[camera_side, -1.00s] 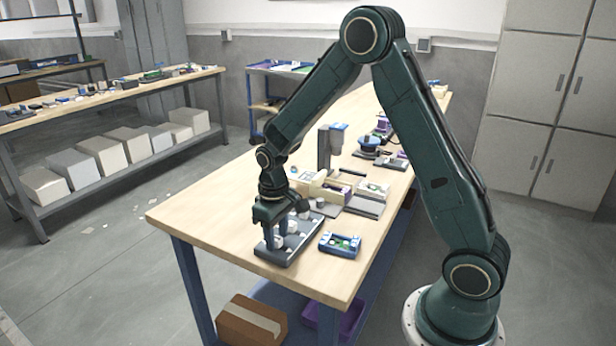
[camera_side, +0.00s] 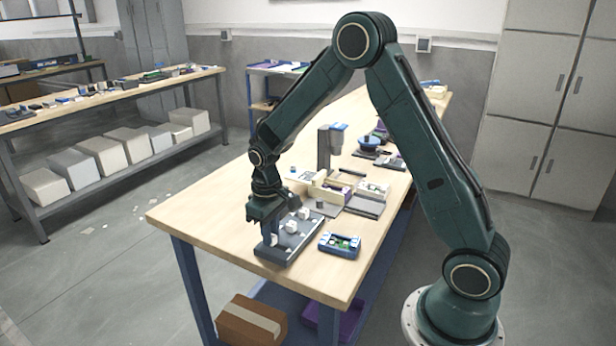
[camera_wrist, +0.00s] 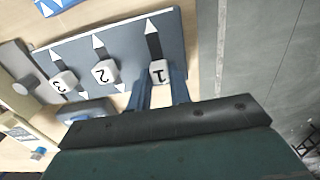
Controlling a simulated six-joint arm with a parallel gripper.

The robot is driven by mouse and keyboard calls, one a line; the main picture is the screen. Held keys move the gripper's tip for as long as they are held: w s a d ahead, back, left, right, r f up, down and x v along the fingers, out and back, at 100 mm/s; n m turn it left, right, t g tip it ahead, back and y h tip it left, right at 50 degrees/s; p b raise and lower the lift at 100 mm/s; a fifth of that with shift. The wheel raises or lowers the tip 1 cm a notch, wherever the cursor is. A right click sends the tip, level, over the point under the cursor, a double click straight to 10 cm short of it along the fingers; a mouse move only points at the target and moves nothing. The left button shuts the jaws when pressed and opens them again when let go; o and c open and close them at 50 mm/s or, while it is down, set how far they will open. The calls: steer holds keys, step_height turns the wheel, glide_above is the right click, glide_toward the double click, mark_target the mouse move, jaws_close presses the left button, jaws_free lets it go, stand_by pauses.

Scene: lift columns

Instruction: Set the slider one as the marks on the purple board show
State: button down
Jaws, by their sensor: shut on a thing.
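A grey-blue slider board (camera_side: 300,238) lies on the wooden table, also seen in the wrist view (camera_wrist: 125,45). It has three dark slots, each with a white arrow tip at its upper end in the wrist view. The slider one (camera_wrist: 158,72) is a white cube marked 1; in the side view it shows low on the board (camera_side: 272,240). My gripper (camera_wrist: 160,92) is shut on it, with blue fingers on either side. Sliders two (camera_wrist: 104,71) and three (camera_wrist: 63,81) stand free in their slots. I cannot clearly pick out a purple board or its marks.
A small blue tray (camera_side: 340,246) with white and green parts lies right of the slider board. Boxes and fixtures (camera_side: 330,188) stand behind it. The table's edge is close to the slider one side; the front left tabletop is clear.

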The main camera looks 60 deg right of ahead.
steer(key=shift+w, duration=0.25)
steer(key=c, duration=1.3)
jaws_free()
steer(key=shift+r, duration=0.1)
steer(key=shift+r, duration=6.85)
steer(key=shift+s, duration=0.1)
